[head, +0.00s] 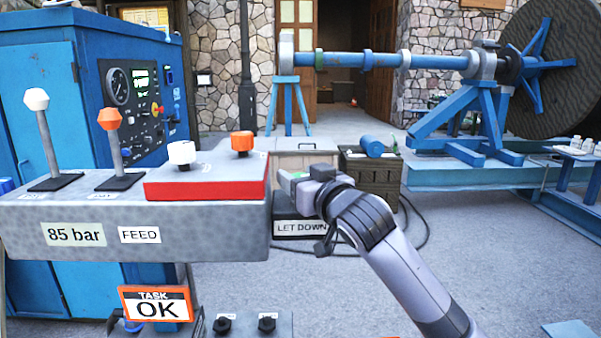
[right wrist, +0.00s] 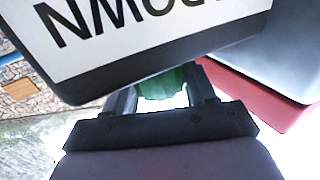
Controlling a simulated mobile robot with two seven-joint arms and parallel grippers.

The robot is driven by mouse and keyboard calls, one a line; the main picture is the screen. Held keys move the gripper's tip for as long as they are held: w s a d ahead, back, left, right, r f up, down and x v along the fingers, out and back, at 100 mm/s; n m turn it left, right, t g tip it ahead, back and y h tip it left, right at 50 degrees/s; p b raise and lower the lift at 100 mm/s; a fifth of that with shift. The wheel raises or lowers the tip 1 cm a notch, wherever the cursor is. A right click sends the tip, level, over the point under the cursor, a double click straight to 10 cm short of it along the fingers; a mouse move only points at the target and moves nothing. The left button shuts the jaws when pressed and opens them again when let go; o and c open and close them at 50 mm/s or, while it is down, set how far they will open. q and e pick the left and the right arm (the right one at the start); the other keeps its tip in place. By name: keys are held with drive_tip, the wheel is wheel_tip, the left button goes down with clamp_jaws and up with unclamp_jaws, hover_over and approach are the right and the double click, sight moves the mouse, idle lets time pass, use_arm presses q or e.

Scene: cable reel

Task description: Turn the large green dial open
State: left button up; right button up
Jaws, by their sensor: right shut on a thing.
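The green dial (right wrist: 164,84) shows between the two fingers of my right gripper (right wrist: 160,92) in the right wrist view. My right gripper is shut on it. In the head view the right gripper (head: 290,180) is at the right end of the grey control console, and only a sliver of green (head: 298,175) shows there. Most of the dial is hidden by the gripper. How far the dial is turned cannot be told. My left gripper is not in view.
The grey console (head: 200,243) carries a white-topped lever (head: 38,100), an orange-topped lever (head: 110,120) and a red box (head: 205,188) with two knobs. A LET DOWN sign (head: 302,227) is just below the gripper.

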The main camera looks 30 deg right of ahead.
drive_tip(key=m+h, duration=0.2)
drive_tip(key=h, duration=0.1)
drive_tip(key=shift+a+g+h, duration=0.1)
drive_tip(key=shift+g+h, duration=0.2)
drive_tip(key=shift+g, duration=0.1)
drive_tip(key=shift+m+g+h, duration=0.7)
drive_tip(key=shift+m+h, duration=0.5)
drive_tip(key=shift+h, duration=0.7)
drive_tip(key=o, duration=0.9)
drive_tip(key=shift+o, duration=0.2)
drive_tip(key=b+v, duration=0.1)
drive_tip(key=v, duration=0.6)
